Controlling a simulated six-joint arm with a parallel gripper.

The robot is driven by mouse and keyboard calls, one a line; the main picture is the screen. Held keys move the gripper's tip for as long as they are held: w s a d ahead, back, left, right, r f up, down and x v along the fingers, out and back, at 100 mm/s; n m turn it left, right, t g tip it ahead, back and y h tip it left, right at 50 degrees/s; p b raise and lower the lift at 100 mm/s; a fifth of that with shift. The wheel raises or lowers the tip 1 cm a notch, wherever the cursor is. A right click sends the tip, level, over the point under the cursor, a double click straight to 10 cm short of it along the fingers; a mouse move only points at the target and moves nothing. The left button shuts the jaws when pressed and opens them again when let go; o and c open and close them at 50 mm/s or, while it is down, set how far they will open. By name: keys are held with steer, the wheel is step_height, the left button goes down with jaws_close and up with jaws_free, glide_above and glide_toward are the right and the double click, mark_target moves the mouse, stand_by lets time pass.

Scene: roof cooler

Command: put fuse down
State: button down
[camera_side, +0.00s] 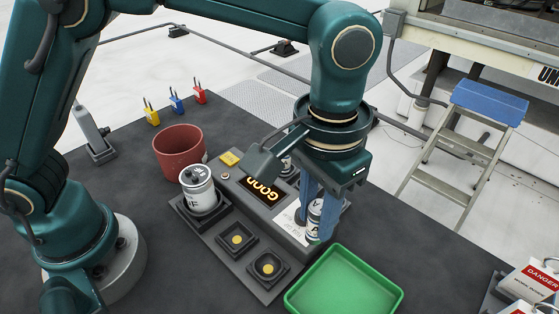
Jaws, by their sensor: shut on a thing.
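My gripper (318,214) points down with its blue fingers shut on a fuse (314,212), a white and dark green cylinder. It is held upright at the right end of a grey tester panel (250,238), over a pale label area. I cannot tell whether its base touches the panel. Another white cylinder (198,190) with a grey top stands in a square black holder at the panel's left. The panel's display (261,191) shows "GOOD" in orange, upside down. Part of the panel behind my gripper is hidden.
A green tray (344,286) lies at the front right and looks empty. A red bin (180,150) stands behind the panel's left end. Two square sockets with yellow centres (237,239) look empty. Danger-labelled items (528,281) sit at the far right. A stepladder (463,140) stands beyond the table.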

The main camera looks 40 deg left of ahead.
steer(key=d+f, duration=0.1)
steer(key=s+d+f, duration=0.1)
steer(key=d, duration=0.1)
steer(key=d+f, duration=0.1)
steer(key=shift+s+d, duration=0.25)
steer(key=shift+s, duration=0.05)
steer(key=shift+f, duration=1.95)
steer(key=shift+f, duration=0.15)
steer(key=c, duration=0.6)
jaws_free()
